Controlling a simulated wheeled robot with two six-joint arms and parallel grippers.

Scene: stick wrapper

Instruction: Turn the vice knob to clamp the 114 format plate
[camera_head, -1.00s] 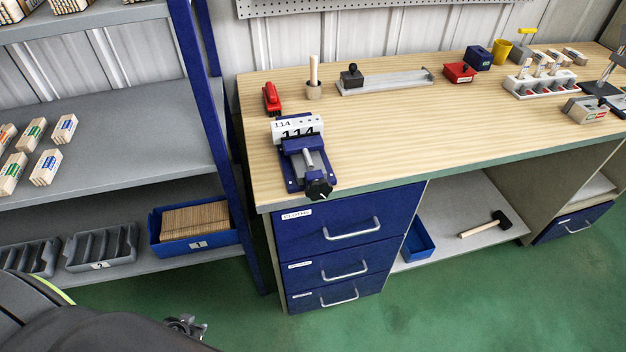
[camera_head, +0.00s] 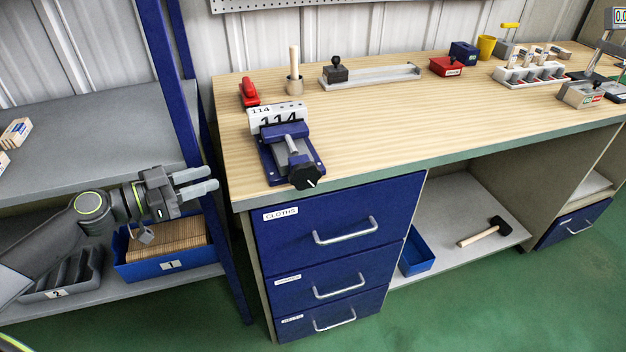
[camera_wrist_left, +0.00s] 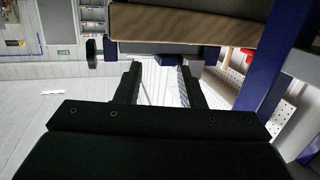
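The blue vice (camera_head: 268,163) stands on the bench's front left corner. Its black knob (camera_head: 305,177) sits at the front, over the bench edge. The white plate marked 114 (camera_head: 262,124) stands at the back of the vice; I cannot tell how tightly the jaws hold it. My left gripper (camera_head: 214,180) is to the left of the vice, in front of the shelf's blue post, its fingers apart and empty, pointing right. The fingers also show apart in the left wrist view (camera_wrist_left: 160,82). The gripper is clear of the knob. My right gripper is out of view.
The blue shelf post (camera_head: 215,220) stands between the shelf and the bench. A blue box 1 (camera_head: 135,272) lies below my left arm. A red tool (camera_head: 249,93) and a wooden holder with a stick (camera_head: 295,85) stand behind the vice. The bench middle is clear.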

